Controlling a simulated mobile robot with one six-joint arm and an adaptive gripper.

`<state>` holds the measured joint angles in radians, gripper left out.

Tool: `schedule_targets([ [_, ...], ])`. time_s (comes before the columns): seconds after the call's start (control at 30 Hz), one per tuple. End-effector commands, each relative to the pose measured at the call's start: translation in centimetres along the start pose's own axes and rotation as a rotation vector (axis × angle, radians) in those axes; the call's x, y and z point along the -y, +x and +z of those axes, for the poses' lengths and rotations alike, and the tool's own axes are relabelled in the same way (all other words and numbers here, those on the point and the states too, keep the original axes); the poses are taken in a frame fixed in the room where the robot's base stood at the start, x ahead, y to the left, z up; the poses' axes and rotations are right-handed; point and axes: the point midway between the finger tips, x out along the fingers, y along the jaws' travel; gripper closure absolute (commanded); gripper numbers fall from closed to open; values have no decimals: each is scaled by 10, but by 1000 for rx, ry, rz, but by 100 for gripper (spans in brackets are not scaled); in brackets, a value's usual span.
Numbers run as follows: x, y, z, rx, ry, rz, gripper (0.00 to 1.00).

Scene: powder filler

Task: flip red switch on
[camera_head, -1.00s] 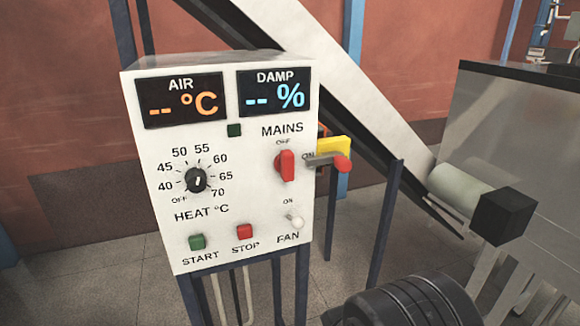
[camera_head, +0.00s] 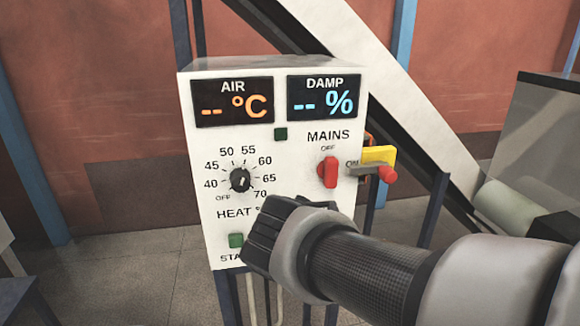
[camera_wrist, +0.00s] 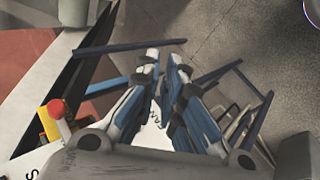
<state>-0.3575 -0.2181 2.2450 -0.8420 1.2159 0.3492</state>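The red switch (camera_head: 328,172) is a red knob under the MAINS label on the white control panel (camera_head: 345,100). It stands upright, in line with the OFF mark; ON is marked to its right. My gripper (camera_wrist: 165,58) has two blue-and-grey fingers, with a narrow gap at the tips and nothing seen between them. In the head view my wrist is in front of the panel's lower part, below the switch, and hides STOP, FAN and part of the HEAT label. The fingers are hidden there. The red switch is not clearly seen in the wrist view.
A grey lever with a red tip (camera_head: 387,174) and a yellow block (camera_head: 378,155) stick out at the panel's right side. The red tip also shows in the wrist view (camera_wrist: 57,108). A black heat dial (camera_head: 240,180) sits left of the switch.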

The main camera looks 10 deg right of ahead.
Motion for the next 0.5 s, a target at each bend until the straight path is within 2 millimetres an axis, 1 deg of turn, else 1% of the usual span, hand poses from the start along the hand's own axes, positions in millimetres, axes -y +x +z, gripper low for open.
schedule_targets([
  [0.03, -6, -4, -25, -14, -50, 86, 98],
  [0.07, -11, -8, -39, -29, -72, 143, 100],
  [0.1, -16, -14, -60, -51, -99, 219, 100],
  [0.13, -19, -20, -75, -70, -116, 275, 100],
  [0.17, -21, -27, -91, -94, -132, 329, 100],
  [0.2, -22, -36, -111, -127, -151, 398, 100],
  [0.3, -18, -62, -157, -217, -184, 549, 100],
  [0.4, -9, -88, -192, -302, -202, 660, 100],
  [0.5, 0, -106, -214, -365, -209, 731, 100],
])
